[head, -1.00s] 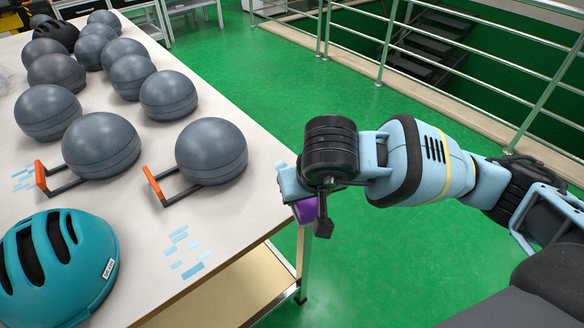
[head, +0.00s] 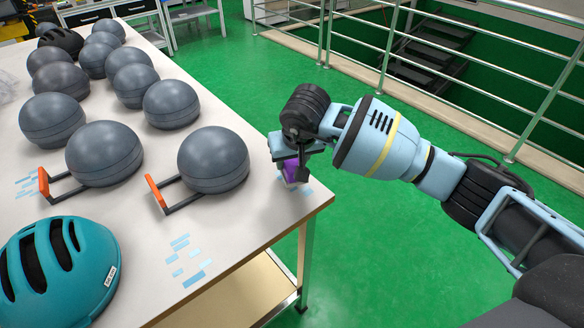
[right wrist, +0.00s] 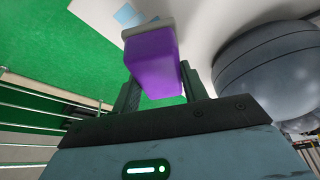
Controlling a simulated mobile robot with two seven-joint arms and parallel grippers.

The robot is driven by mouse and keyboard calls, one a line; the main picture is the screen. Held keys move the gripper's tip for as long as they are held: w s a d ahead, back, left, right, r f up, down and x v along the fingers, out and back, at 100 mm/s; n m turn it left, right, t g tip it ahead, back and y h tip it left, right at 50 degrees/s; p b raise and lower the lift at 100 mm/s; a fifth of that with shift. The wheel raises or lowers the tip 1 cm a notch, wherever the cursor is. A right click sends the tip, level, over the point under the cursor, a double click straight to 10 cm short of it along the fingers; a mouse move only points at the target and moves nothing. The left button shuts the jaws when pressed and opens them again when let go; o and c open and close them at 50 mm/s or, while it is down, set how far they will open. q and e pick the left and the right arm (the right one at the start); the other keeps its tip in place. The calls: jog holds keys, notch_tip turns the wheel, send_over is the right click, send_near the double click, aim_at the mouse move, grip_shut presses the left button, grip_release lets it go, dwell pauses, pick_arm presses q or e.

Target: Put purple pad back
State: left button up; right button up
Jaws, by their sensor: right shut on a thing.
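The purple pad (right wrist: 156,62) is a small purple block with a pale grey layer on its far end. In the right wrist view it sits between the fingers of my right gripper (right wrist: 158,85), which is shut on it. In the head view my right gripper (head: 286,160) is at the right edge of the table, and part of the purple pad (head: 292,171) shows just below it, over the table's corner area. I cannot tell whether the pad touches the tabletop. My left gripper is not in view.
The white table (head: 240,225) carries several grey domes, two with orange-handled frames. The nearest dome (head: 213,159) stands left of my right gripper. A teal helmet (head: 60,265) lies at the front left. Light blue strips (head: 187,250) mark the tabletop. Metal railings (head: 440,80) stand behind.

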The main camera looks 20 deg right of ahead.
aim_at(292, 167)
jog(key=shift+w, duration=0.3)
jog(key=shift+f, duration=1.75)
jog(key=shift+f, duration=0.25)
jog(key=o, duration=1)
jog(key=shift+o, duration=0.2)
jog(key=shift+r, duration=0.1)
jog(key=shift+s+r, duration=0.1)
jog(key=shift+r, duration=0.3)
jog(key=p+v, duration=0.1)
jog(key=v, duration=1)
jog(key=shift+s+r, duration=0.15)
jog(key=shift+r, duration=0.05)
